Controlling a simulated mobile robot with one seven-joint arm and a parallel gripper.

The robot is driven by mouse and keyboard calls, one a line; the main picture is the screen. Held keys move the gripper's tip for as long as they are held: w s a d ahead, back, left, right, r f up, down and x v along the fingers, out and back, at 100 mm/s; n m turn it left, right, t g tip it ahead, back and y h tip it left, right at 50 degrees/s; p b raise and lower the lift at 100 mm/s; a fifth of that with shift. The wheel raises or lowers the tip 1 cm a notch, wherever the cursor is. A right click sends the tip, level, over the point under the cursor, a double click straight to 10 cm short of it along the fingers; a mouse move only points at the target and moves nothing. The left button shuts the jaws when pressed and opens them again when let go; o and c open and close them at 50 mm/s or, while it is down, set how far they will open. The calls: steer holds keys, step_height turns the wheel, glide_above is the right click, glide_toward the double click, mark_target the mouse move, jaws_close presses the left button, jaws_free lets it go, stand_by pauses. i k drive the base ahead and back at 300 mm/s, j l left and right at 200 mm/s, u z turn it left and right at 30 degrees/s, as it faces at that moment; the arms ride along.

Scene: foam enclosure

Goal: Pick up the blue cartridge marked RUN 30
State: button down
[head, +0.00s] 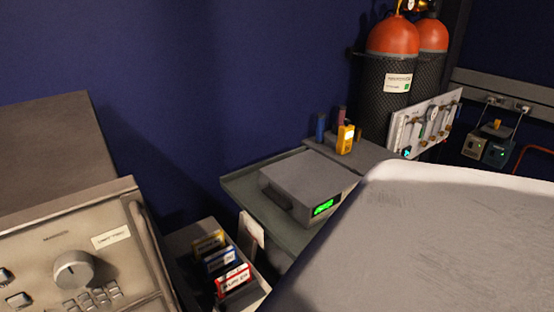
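A blue cartridge (218,262) with a white label stands in an open grey bin (180,240) at the lower middle of the head view. It sits between a yellow cartridge (209,242) behind it and a red cartridge (234,281) in front of it. The label text is too small to read surely. Its lower part is hidden in the bin. My gripper is not in view.
A grey panelled machine with a knob (74,270) stands left of the bin. Right of it, a grey box with a green display (302,186) sits on a tray (238,186). Behind are a yellow device (345,139) and orange-topped cylinders (392,38). A pale shape hides the lower right.

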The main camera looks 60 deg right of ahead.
mark_target(217, 262)
steer(key=l+z, duration=0.65)
steer(key=l+u, duration=0.15)
steer(key=l, duration=0.45)
steer(key=l+u, duration=0.1)
steer(key=l, duration=0.45)
steer(key=l+u, duration=0.15)
steer(key=l, duration=0.45)
steer(key=k+l+u, duration=0.1)
steer(key=l, duration=0.45)
steer(key=k+l+u, duration=0.15)
steer(key=l, duration=0.4)
